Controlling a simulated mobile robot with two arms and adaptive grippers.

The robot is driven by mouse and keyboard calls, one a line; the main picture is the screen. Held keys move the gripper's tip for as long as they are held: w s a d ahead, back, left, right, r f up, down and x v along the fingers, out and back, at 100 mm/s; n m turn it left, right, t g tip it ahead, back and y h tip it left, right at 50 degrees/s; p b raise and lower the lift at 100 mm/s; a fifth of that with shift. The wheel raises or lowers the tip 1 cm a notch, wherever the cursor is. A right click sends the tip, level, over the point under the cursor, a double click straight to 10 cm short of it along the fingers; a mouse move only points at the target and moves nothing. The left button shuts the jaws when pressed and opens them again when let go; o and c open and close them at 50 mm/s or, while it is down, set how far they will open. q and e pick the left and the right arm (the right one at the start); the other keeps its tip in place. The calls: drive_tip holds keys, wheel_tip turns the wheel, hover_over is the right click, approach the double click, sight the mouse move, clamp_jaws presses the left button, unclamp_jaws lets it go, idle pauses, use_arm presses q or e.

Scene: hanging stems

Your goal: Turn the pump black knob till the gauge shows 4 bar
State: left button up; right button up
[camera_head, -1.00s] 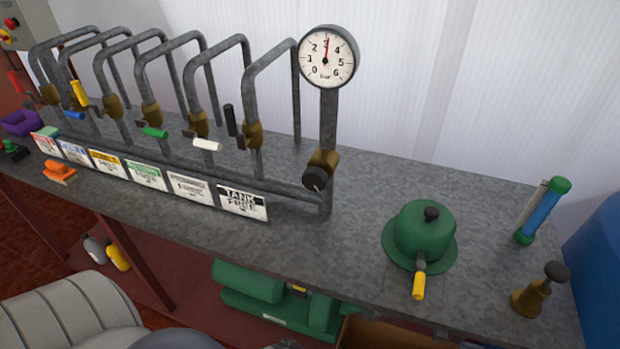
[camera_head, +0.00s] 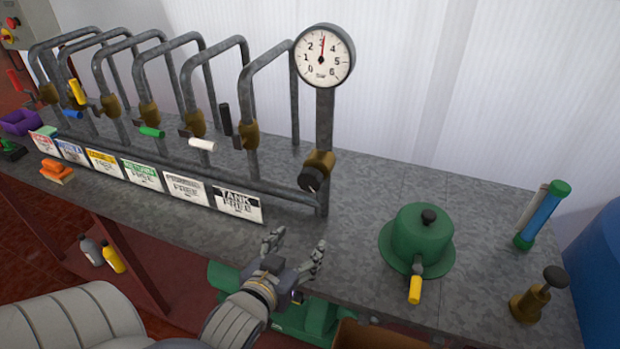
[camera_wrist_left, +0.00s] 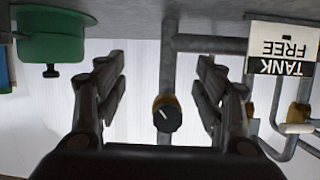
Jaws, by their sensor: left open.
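The black knob (camera_head: 311,179) sits on a brass valve body (camera_head: 320,163) at the foot of the gauge post. In the left wrist view the knob (camera_wrist_left: 167,118) shows between the fingers, with a white mark on its face. The round gauge (camera_head: 323,55) tops the post; its red needle points close to 3. My left gripper (camera_head: 298,244) is open and empty, in front of the bench edge, below the knob and apart from it. Its open fingers also show in the left wrist view (camera_wrist_left: 160,85). My right gripper is not in view.
Several bent grey pipes with coloured levers stand left of the gauge, above a row of signs such as TANK FREE (camera_head: 237,204). A green pump (camera_head: 421,236) with a yellow handle, a blue cylinder (camera_head: 541,216) and a brass piece (camera_head: 538,297) stand right.

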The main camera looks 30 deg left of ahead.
sight(308, 181)
use_arm(q)
wheel_tip(308, 181, up, 9)
drive_tip(key=w+a+t+y, duration=0.1)
drive_tip(key=a+t, duration=0.1)
drive_tip(key=t, duration=0.2)
drive_tip(key=shift+n, duration=0.3)
drive_tip(key=p+x, duration=0.2)
drive_tip(key=x, duration=0.7)
drive_tip(key=shift+f, duration=0.1)
drive_tip(key=shift+w+a, duration=0.15)
drive_tip(key=shift+w, duration=0.45)
drive_tip(key=shift+w+f, duration=0.1)
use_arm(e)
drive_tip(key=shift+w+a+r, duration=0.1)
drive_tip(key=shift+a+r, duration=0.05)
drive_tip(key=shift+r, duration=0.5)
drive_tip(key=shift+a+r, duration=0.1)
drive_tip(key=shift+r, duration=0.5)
use_arm(q)
drive_tip(key=c, duration=1)
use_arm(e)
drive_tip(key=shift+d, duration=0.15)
